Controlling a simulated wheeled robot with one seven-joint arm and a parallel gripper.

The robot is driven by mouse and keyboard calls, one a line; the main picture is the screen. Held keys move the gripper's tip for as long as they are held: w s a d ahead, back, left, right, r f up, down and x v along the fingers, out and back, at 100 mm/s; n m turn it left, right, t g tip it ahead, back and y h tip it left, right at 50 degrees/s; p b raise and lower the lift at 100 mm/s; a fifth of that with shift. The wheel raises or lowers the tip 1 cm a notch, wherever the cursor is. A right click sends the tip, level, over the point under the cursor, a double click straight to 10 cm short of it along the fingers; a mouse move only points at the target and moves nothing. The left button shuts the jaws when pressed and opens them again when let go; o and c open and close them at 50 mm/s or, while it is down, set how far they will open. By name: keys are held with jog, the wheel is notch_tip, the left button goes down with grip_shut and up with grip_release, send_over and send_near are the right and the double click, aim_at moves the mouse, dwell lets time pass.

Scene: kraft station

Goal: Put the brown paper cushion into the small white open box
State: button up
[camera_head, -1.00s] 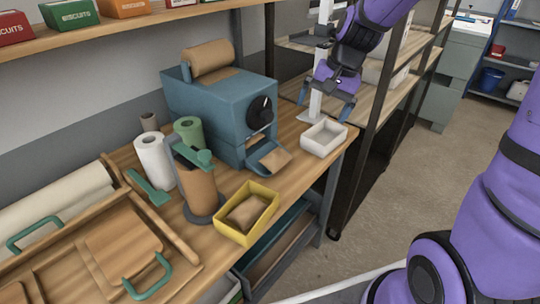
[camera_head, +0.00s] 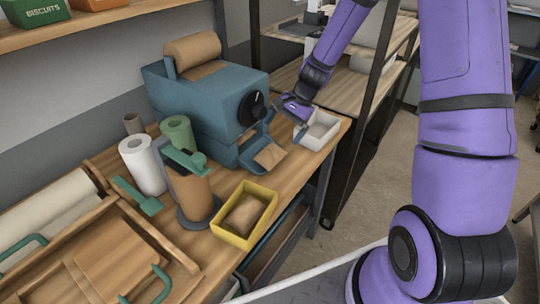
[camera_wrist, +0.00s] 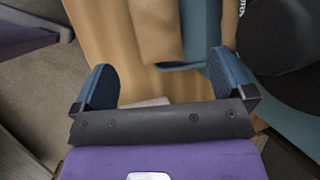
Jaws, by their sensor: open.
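A crumpled brown paper cushion (camera_head: 243,213) lies in a yellow box on the wooden bench. A flatter piece of brown paper (camera_head: 269,156) lies on the blue machine's outlet tray; brown paper also shows at the top of the wrist view (camera_wrist: 150,30). The small white open box (camera_head: 327,139) stands at the bench's right end and looks empty, partly hidden by my gripper. My gripper (camera_head: 284,112) is between the blue machine and the white box. In the wrist view my gripper (camera_wrist: 165,82) has its two blue fingers wide apart, with nothing held between them.
The blue machine (camera_head: 200,103) with a black knob stands just left of my gripper. The yellow box (camera_head: 232,238) is near the bench's front edge. A paper roll dispenser (camera_head: 192,195) and white roll (camera_head: 141,165) stand left. A dark rack post (camera_head: 361,120) rises at right.

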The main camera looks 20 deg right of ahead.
aim_at(273, 151)
jog(key=x, duration=0.4)
jog(key=shift+f, duration=0.1)
jog(key=shift+d+x, duration=0.15)
jog(key=shift+x, duration=1.15)
jog(key=shift+d+x, duration=0.1)
jog(key=shift+x, duration=1.2)
jog(key=shift+s+f, duration=0.1)
jog(key=shift+f, duration=0.15)
jog(key=c, duration=1)
jog(key=shift+r, duration=0.1)
